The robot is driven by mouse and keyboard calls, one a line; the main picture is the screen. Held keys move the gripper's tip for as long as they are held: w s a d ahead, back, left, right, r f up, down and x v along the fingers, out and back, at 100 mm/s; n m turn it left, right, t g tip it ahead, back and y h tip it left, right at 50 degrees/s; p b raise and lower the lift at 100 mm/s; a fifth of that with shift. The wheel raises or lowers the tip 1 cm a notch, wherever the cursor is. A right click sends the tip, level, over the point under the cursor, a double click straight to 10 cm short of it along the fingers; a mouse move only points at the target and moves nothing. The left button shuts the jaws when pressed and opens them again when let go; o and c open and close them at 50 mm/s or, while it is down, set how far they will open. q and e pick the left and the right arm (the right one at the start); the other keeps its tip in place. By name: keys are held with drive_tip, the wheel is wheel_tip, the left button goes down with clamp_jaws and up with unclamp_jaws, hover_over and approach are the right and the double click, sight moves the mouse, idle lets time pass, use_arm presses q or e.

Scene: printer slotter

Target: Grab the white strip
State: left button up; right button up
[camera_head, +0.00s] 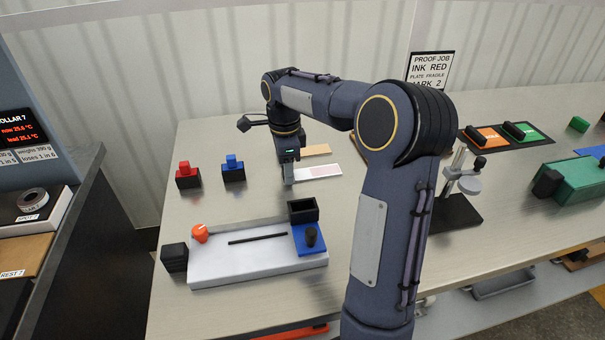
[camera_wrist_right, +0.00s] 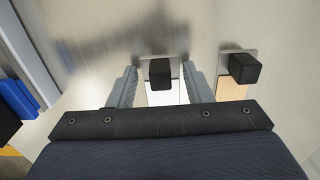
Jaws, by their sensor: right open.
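The white strip (camera_head: 320,172) lies flat on the table, with a faint pink patch on it in the head view. In the right wrist view the white strip (camera_wrist_right: 162,96) has a black block-like grip (camera_wrist_right: 160,72) at its end. My right gripper (camera_head: 288,172) is at the strip's left end and points down. In the wrist view the right gripper (camera_wrist_right: 160,68) is open, with one finger on each side of the black grip and a gap on both sides. My left gripper is not in view.
A tan strip (camera_head: 315,150) with its own black grip (camera_wrist_right: 243,68) lies beside the white one. Red (camera_head: 187,175) and blue (camera_head: 233,170) stamps stand to the left. A white fixture (camera_head: 240,267) with an orange knob sits in front. A printed sign (camera_head: 430,70) stands behind.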

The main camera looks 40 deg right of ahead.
clamp_jaws()
drive_tip(key=shift+r, duration=0.1)
